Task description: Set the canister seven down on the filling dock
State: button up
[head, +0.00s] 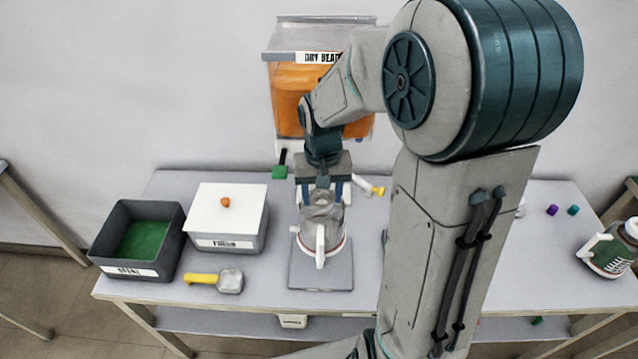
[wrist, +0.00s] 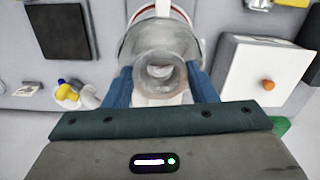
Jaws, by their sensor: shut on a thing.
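A clear canister (head: 328,212) with a white handle and a red-and-white base ring stands upright over a grey square plate (head: 321,279), which looks like the filling dock. I cannot tell whether its base touches the plate. No number shows on it. My gripper (head: 321,190) is shut on the canister's upper part from above. In the wrist view the canister's round open mouth (wrist: 160,72) sits between the blue fingers (wrist: 160,88), and it looks empty.
An orange dispenser (head: 296,88) hangs on the wall behind my gripper. Left are a dark bin (head: 167,222), a white-lidded box (head: 226,217) and a yellow-handled scoop (head: 215,280). A green-filled canister (head: 610,250) stands far right. My arm hides the table's middle right.

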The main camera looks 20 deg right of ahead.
aim_at(322, 214)
jog(key=shift+s, duration=0.15)
jog(key=shift+f+b, duration=2.9)
jog(key=shift+f, duration=0.5)
jog(key=shift+f+b, duration=1.35)
jog(key=shift+f, duration=0.2)
jog(key=o, duration=1.5)
jog(key=shift+c, duration=0.2)
jog(key=shift+r, duration=0.1)
